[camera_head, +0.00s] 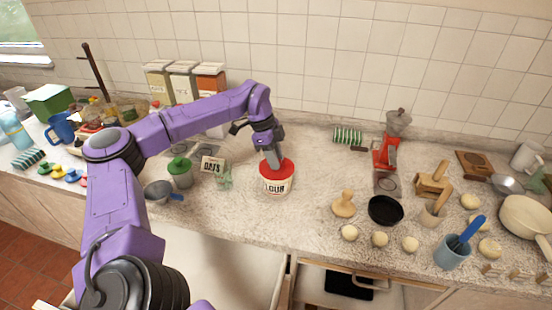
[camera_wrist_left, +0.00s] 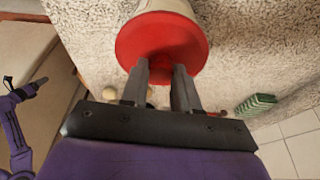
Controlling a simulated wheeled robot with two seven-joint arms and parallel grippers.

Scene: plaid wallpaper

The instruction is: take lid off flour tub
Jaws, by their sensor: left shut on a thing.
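The flour tub (camera_head: 276,185) is a cream cylinder with dark lettering, standing upright on the counter in the middle of the head view. Its red lid (camera_head: 284,168) sits on top of the tub. In the wrist view the lid (camera_wrist_left: 140,45) fills the upper middle, with the cream tub wall (camera_wrist_left: 158,6) beyond it. My left gripper (camera_head: 274,163) comes down onto the lid from above. In the wrist view its two grey fingers (camera_wrist_left: 161,72) are closed on the middle of the lid, where the grip hides the detail.
An oats box (camera_head: 212,166) and a green-lidded jar (camera_head: 180,172) stand left of the tub. A wooden press (camera_head: 344,205), black bowl (camera_head: 385,210) and several dough balls (camera_head: 380,239) lie to the right. Counter behind the tub is fairly clear.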

